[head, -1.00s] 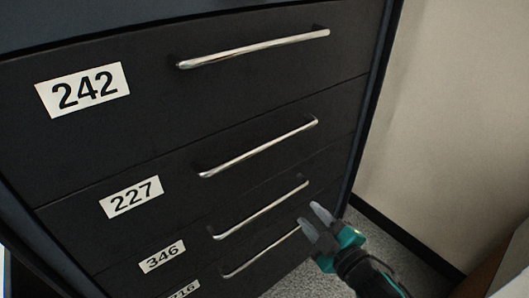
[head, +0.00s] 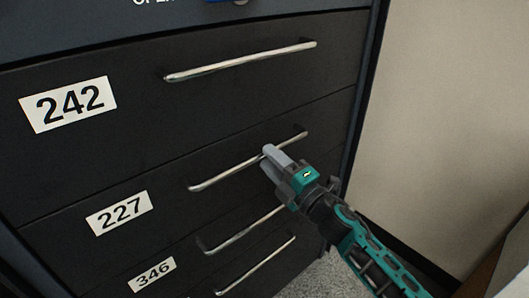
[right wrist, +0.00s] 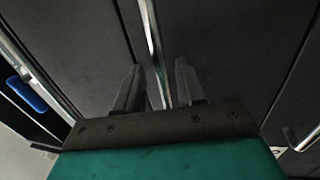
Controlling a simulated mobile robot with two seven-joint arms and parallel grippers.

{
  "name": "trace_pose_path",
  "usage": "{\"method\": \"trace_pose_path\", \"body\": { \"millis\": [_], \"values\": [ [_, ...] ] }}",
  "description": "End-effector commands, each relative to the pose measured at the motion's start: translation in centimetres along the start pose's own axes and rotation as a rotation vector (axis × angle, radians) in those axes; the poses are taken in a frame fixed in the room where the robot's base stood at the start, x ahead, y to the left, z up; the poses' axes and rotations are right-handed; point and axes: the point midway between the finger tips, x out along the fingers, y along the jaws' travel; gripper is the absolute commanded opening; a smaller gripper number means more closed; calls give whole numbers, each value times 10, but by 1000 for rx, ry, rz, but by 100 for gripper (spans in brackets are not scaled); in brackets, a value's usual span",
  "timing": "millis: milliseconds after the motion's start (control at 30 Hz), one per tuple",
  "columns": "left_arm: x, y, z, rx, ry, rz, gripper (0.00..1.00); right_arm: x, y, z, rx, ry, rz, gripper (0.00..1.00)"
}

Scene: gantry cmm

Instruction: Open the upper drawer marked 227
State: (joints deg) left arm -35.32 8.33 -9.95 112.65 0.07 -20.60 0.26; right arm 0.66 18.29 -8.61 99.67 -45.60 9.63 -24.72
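The drawer marked 227 (head: 65,240) is black and shut flush, second from the top in the cabinet. Its white label (head: 119,213) is at its left. Its silver bar handle (head: 222,172) runs across the front and also shows in the right wrist view (right wrist: 151,35). My right gripper (head: 268,160) is at the right part of this handle. In the right wrist view, the two fingers of my right gripper (right wrist: 158,85) are apart, with the bar running between them. I cannot tell whether either finger touches it. My left gripper is not in view.
The drawer marked 242 (head: 140,110) is above, with its own bar handle (head: 240,62). The drawer marked 346 (head: 152,274) and another handle (head: 255,267) are below. All look shut. A pale wall (head: 450,110) stands to the right of the cabinet.

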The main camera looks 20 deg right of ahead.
Motion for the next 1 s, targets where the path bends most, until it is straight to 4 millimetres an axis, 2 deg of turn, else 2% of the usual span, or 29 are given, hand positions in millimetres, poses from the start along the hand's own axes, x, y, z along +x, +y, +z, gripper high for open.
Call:
{"method": "trace_pose_path", "body": {
  "millis": [33,200,600,1000],
  "values": [
    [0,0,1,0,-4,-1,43,8,1,0,0,0,1,38],
    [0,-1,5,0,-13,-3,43,24,0,0,0,-1,0,38],
    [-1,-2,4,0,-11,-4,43,29,0,0,1,-1,-1,37],
    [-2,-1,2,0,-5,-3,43,29,0,0,1,-1,-1,0]
  ]
}}
